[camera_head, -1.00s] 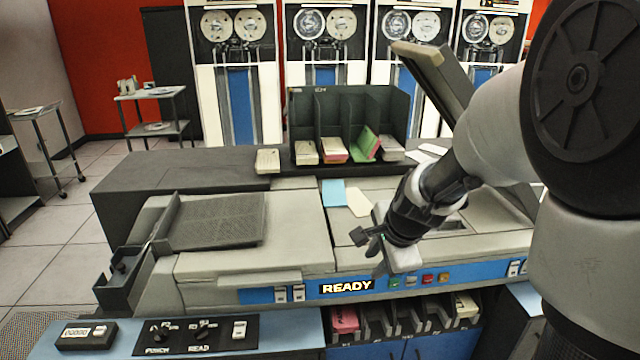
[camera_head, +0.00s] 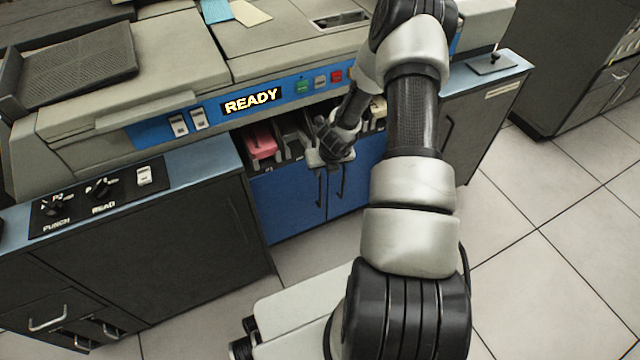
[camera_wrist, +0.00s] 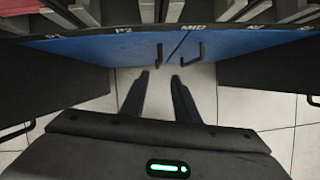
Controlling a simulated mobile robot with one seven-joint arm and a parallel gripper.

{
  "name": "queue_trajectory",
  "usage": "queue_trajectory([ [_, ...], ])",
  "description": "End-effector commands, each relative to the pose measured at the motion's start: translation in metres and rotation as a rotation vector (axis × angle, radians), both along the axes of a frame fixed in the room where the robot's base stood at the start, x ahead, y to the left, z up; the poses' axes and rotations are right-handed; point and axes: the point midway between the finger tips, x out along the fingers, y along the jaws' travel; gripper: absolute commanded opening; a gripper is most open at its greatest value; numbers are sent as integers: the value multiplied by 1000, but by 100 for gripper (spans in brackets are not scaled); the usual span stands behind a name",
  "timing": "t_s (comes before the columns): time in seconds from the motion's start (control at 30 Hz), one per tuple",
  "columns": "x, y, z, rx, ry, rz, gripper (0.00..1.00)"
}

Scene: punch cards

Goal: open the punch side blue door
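The punch side blue door (camera_head: 285,208) is the left one of two blue doors under the machine, below the P1 and P2 labels. It also shows in the wrist view (camera_wrist: 112,51). It looks shut. Its dark bar handle (camera_wrist: 159,55) is by the seam, beside the handle of the right blue door (camera_wrist: 235,42). My gripper (camera_wrist: 160,78) is open and empty, with its two fingers pointing toward the doors. In the wrist view the punch side handle appears just beyond and between the fingertips, with no contact visible. In the head view my wrist partly hides the door tops.
Card stacker slots with a pink card stack (camera_head: 261,142) sit above the doors. Dark cabinets flank them, the left one (camera_head: 150,260) with a control panel on top. Tiled floor (camera_head: 540,260) is clear at right. The machine shows a lit READY sign (camera_head: 251,101).

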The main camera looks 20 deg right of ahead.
Motion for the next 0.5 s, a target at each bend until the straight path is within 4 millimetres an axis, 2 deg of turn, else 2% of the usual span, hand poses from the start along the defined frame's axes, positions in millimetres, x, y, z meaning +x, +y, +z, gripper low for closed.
queue_trajectory([
  [0.03,4,0,-15,1,2,1,28],
  [0.1,10,0,-29,0,1,4,28],
  [0.5,42,-6,-106,-2,0,7,28],
])
